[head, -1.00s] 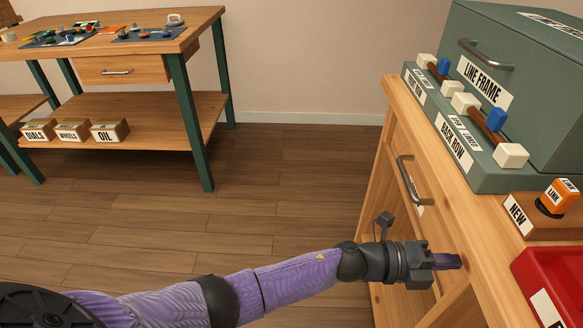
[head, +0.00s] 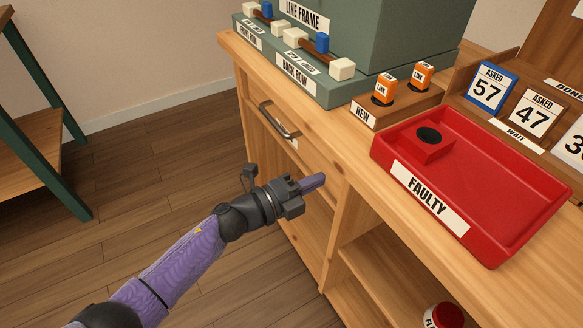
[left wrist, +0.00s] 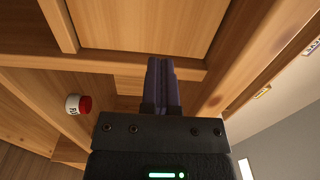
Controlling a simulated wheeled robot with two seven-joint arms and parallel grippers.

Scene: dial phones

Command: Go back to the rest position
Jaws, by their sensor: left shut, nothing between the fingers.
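My left gripper (head: 312,183) is shut and empty. In the head view it is held out at the front of the wooden bench (head: 345,200), just below the top's front edge, to the right of the drawer handle (head: 277,122). In the left wrist view the closed purple fingers (left wrist: 162,85) point toward the bench's wooden underside and shelf. I cannot tell whether they touch the wood. My right gripper is not in view.
A red FAULTY tray (head: 500,225) sits on the bench top near the front edge. Orange LINK pieces (head: 384,90) stand on the NEW block (head: 363,115). The green line frame (head: 400,50) is behind. Floor on the left (head: 120,190) is clear.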

